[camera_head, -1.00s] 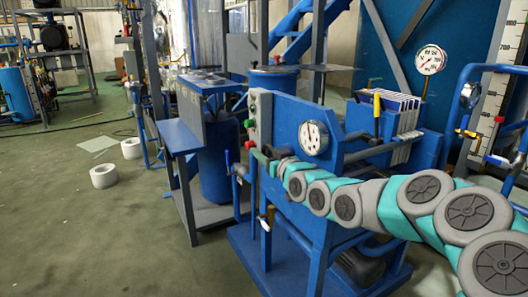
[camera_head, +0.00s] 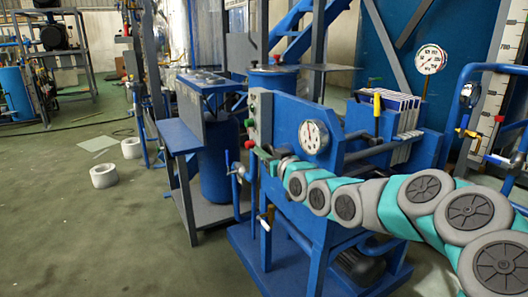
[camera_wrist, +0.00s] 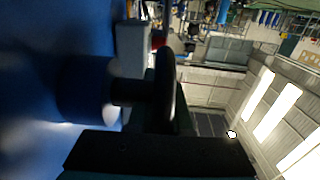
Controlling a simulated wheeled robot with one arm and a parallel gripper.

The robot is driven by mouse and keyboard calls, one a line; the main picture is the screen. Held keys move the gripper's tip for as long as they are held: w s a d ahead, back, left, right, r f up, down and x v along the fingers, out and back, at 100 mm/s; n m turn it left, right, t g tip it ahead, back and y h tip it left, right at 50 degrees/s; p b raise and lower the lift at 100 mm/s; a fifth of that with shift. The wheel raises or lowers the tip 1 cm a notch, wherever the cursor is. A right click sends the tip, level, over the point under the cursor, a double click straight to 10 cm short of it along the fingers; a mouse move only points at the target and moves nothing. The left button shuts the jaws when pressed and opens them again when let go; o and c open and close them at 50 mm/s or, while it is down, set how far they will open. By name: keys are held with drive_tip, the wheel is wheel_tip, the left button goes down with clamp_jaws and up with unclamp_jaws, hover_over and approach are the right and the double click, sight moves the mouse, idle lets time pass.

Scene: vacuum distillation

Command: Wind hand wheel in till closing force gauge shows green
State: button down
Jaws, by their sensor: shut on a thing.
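My gripper (camera_head: 264,157) is at the left end of the blue plate press frame, at the end of my arm. In the wrist view my gripper (camera_wrist: 158,128) shows as dark parts, shut on the rim of a dark hand wheel (camera_wrist: 166,80). The wheel is seen edge-on, with a short shaft (camera_wrist: 125,92) running into a blurred blue body. In the head view the wheel is mostly hidden by my gripper. A round white gauge (camera_head: 313,136) with a red mark sits on the press frame. Its needle position and any green zone are too small to read.
White plates (camera_head: 402,112) stand in the blue press. A second gauge (camera_head: 431,59) is on a stem behind it. A panel with red and green buttons (camera_head: 250,123) is near my gripper. A blue table (camera_head: 180,138) stands left; the floor beyond is mostly clear.

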drive_tip(key=shift+f+b, duration=0.1)
drive_tip(key=shift+b, duration=0.25)
drive_tip(key=shift+d+t+y+b, duration=0.1)
drive_tip(key=shift+t+y+b, duration=0.2)
drive_tip(key=shift+t, duration=0.1)
drive_tip(key=shift+s+r, duration=0.1)
drive_tip(key=shift+r, duration=0.3)
drive_tip(key=c, duration=0.8)
unclamp_jaws()
drive_tip(key=shift+c, duration=0.2)
drive_tip(key=shift+s+f, duration=0.1)
drive_tip(key=b+v, duration=0.1)
drive_tip(key=v, duration=0.6)
drive_tip(key=shift+s+d+f, duration=0.15)
drive_tip(key=shift+s+f, duration=0.05)
drive_tip(key=shift+f, duration=0.05)
